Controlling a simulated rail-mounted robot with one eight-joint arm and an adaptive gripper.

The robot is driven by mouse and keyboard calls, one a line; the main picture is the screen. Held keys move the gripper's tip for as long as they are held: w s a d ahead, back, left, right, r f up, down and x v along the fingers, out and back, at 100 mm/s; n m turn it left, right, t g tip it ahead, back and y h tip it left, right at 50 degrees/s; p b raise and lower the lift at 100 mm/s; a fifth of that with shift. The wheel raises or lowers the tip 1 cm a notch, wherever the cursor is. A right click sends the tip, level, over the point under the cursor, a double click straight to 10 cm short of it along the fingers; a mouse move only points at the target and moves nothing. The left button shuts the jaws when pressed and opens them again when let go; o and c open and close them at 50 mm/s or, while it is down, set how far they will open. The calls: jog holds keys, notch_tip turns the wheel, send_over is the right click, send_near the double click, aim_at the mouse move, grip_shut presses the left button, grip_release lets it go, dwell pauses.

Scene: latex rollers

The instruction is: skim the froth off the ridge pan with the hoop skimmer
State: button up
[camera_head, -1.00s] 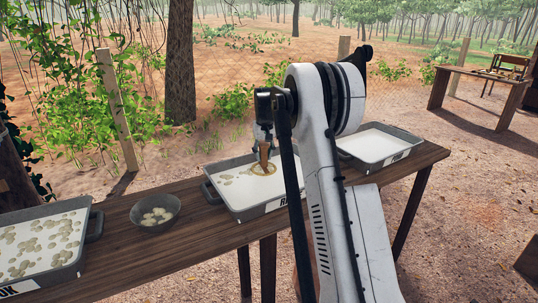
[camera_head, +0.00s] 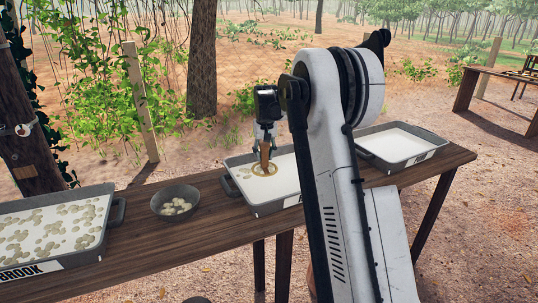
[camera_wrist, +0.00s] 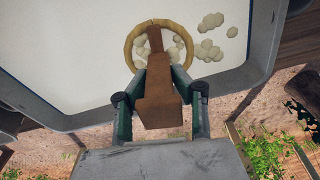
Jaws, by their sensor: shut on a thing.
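My gripper (camera_head: 267,143) is shut on the brown wooden handle of the hoop skimmer (camera_wrist: 162,108) and points down over the middle pan. The skimmer's round yellowish hoop (camera_head: 264,171) lies at the white liquid, and several pale froth blobs show inside it in the wrist view. More froth blobs (camera_wrist: 209,37) float just outside the hoop, to its right in the wrist view. The middle grey pan (camera_head: 274,207) is partly hidden by my arm, and its label is mostly covered; its first letter earlier looks like R, so it seems the ridge pan.
A grey bowl (camera_head: 175,191) with pale froth lumps stands left of the middle pan. A pan labelled BROOK (camera_head: 88,257), with many froth blobs, is at the left. Another pan (camera_head: 404,160) of clear white liquid is at the right. Bare wooden table (camera_head: 150,238) lies between them.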

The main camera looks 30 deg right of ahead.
jog(key=a, duration=0.6)
jog(key=shift+w, duration=0.25)
jog(key=shift+s+d+p, duration=0.2)
jog(key=shift+s+d, duration=0.15)
jog(key=shift+d, duration=3.9)
jog(key=shift+s+d+p, duration=0.2)
jog(key=shift+s+d, duration=0.15)
jog(key=shift+d, duration=3.85)
jog(key=shift+s+d+p, duration=0.2)
jog(key=shift+s+d, duration=0.15)
jog(key=shift+d, duration=3.9)
jog(key=shift+r, duration=0.1)
notch_tip(320, 180, up, 8)
jog(key=p, duration=0.4)
jog(key=shift+r, duration=0.15)
